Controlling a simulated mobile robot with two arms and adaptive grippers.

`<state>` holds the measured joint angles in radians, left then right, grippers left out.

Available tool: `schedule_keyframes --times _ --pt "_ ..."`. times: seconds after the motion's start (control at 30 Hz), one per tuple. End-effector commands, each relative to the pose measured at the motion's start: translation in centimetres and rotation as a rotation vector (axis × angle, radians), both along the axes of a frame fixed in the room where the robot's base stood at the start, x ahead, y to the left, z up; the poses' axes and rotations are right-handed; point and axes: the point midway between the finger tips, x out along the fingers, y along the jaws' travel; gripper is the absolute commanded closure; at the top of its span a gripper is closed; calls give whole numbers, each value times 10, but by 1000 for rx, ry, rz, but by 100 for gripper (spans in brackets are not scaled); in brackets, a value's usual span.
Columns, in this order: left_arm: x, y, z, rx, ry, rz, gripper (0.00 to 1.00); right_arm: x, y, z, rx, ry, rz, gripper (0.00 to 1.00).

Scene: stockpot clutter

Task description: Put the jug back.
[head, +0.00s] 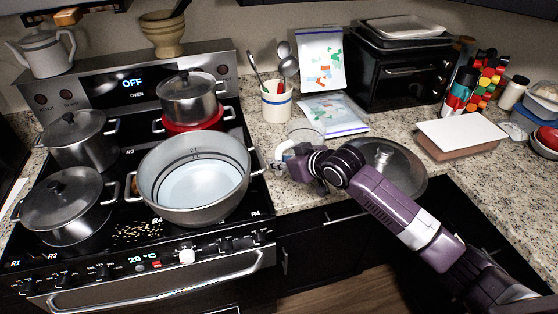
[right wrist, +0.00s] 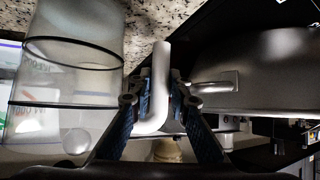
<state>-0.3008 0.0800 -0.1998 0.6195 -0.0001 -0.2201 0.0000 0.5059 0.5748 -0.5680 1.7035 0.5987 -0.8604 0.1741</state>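The jug (head: 304,135) is clear with a white handle; in the head view it is at the counter edge, right of the large open pot, partly hidden by my right gripper (head: 284,162). In the right wrist view the jug (right wrist: 68,75) fills the left side, with dark rings around its clear wall. Its white handle (right wrist: 160,85) lies between the two finger pads of my right gripper, which look closed on it. I cannot tell whether the jug's base touches the counter. My left gripper is not in view.
The large open pot (head: 193,205) holds clear liquid on the stove, among several lidded pots. A utensil crock (head: 276,107) and plastic bags (head: 334,116) stand behind the jug. A big round lid (head: 393,168) lies behind my right arm. A board (head: 462,135) is further right.

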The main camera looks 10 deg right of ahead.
Motion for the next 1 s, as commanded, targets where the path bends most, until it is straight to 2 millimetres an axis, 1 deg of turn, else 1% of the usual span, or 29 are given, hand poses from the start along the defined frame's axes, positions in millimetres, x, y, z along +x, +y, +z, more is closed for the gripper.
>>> schedule_keyframes --times 0.27,0.37,0.47,0.57,1.0 --pt "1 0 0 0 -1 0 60 0 0 0 0 0 0 78" --pt "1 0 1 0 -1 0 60 0 0 5 0 -1 0 78" --pt "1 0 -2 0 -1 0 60 -6 -3 7 0 0 0 78" --pt "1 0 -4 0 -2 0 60 -16 -7 14 1 -1 1 78" --pt "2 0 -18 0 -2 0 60 -73 -34 57 -2 -2 -1 78"
